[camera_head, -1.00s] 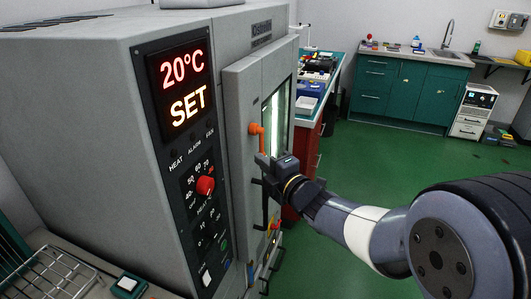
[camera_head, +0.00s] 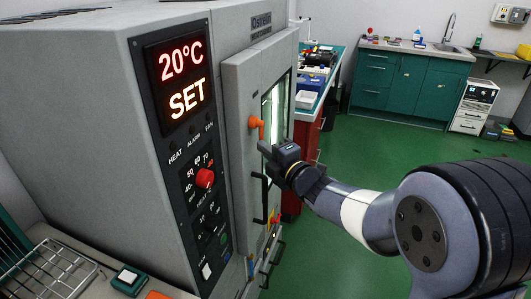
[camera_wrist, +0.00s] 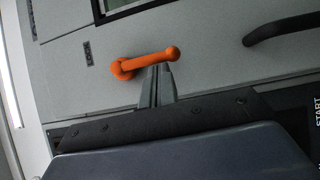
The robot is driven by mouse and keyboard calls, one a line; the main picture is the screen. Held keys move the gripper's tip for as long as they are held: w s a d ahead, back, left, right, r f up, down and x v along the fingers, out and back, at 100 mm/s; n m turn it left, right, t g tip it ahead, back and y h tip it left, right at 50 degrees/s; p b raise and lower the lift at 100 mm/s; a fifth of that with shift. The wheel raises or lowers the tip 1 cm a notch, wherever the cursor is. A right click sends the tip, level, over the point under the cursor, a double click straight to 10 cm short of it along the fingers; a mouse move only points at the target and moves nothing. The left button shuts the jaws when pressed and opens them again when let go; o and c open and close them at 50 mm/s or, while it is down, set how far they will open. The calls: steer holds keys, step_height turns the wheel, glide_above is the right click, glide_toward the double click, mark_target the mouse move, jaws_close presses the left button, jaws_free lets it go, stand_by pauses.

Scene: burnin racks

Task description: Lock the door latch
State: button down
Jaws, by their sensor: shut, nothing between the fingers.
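The orange door latch (camera_head: 256,128) is on the front of the grey oven door (camera_head: 238,100). In the wrist view the latch handle (camera_wrist: 145,62) lies nearly level across the picture, with a round knob at its right end. My gripper (camera_wrist: 157,72) is shut and empty. Its fingertips are at the underside of the latch handle in that view, close against it; I cannot tell whether they touch. In the head view my gripper (camera_head: 266,149) is just below and right of the latch, which now shows as a short stub there. The door looks closed against the oven body.
A black door handle (camera_wrist: 280,28) is on the door, below the latch in the head view. The control panel with a red knob (camera_head: 205,178) is left of the door. A bench (camera_head: 309,105) stands behind the door. Green floor (camera_head: 370,150) is open to the right.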

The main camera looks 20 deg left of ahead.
steer(key=shift+w+f+n+b, duration=0.2)
steer(key=shift+n+b, duration=0.1)
steer(key=shift+b, duration=0.6)
steer(key=shift+f+b, duration=0.1)
steer(key=shift+b, duration=0.5)
steer(key=w+r+n+g+y+b, duration=0.1)
steer(key=w+n+g+y+b, duration=0.3)
steer(key=n+b, duration=0.7)
steer(key=w+r+n+g+y+b, duration=0.1)
steer(key=w+n+g+y+b, duration=0.2)
steer(key=n+y+b, duration=0.3)
steer(key=n+b, duration=0.5)
steer(key=b, duration=0.3)
steer(key=shift+w+d+r+g+b, duration=0.3)
steer(key=shift+w+d+g+b, duration=0.05)
steer(key=shift+g, duration=0.05)
steer(key=shift+w+r, duration=0.1)
